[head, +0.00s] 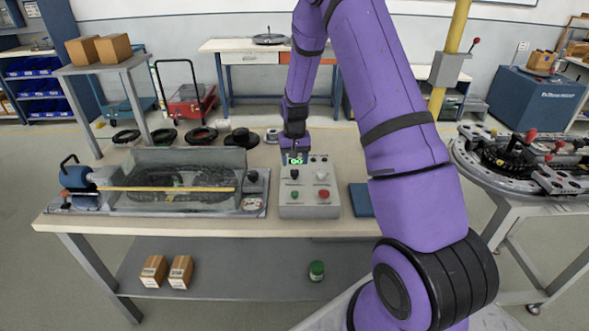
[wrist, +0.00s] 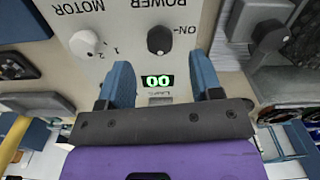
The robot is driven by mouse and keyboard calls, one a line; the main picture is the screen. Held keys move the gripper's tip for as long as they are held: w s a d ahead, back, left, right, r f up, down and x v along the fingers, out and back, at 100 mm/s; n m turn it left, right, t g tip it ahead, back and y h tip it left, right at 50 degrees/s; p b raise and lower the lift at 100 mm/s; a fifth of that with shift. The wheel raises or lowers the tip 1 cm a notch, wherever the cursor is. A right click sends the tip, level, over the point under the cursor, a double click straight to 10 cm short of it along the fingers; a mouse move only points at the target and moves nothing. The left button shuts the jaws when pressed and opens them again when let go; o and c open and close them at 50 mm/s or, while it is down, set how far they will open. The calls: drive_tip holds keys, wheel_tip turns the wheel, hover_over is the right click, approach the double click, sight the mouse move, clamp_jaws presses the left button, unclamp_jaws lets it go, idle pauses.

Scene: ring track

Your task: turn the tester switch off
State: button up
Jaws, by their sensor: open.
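The tester's control box (head: 309,208) stands on the bench with a lit green display (head: 296,158) that reads 00; the display also shows in the wrist view (wrist: 158,81). The black POWER knob (wrist: 160,40) has an ON mark beside it; it shows in the head view (head: 294,175) on the box's left side. I cannot tell where its pointer stands. The white MOTOR knob (wrist: 85,43) is beside it. My gripper (wrist: 160,62) is open and empty, its blue fingers either side of the display, short of the POWER knob. In the head view my gripper (head: 296,150) is above the box's back edge.
A red button (head: 323,194) and a green button (head: 295,195) are at the box's front. A clear-walled tank (head: 180,165) with a yellow bar stands left. A blue pad (head: 361,199) lies right. Several dark rings (head: 202,135) lie behind.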

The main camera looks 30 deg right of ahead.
wheel_tip(320, 180, up, 6)
drive_tip(key=shift+f, duration=0.1)
idle(0.6)
wheel_tip(320, 180, up, 12)
drive_tip(key=r+n+t, duration=0.1)
hover_over(294, 171)
drive_tip(key=s+a, duration=0.5)
drive_tip(key=s+a+r+n+t, duration=0.15)
drive_tip(key=s+a+r, duration=0.25)
drive_tip(key=s+r, duration=0.5)
drive_tip(key=s+a+r+n+t, duration=0.1)
drive_tip(key=s+a+r, duration=0.1)
drive_tip(key=s, duration=0.5)
drive_tip(key=s+a+r, duration=0.2)
drive_tip(key=s+r, duration=0.1)
drive_tip(key=s, duration=0.3)
drive_tip(key=s+a+r+n+t, duration=0.1)
drive_tip(key=s+a+r, duration=0.1)
drive_tip(key=s, duration=0.5)
drive_tip(key=shift+s+r+n+t, duration=0.25)
drive_tip(key=shift+s+n+t, duration=0.05)
drive_tip(key=shift+n+t, duration=0.05)
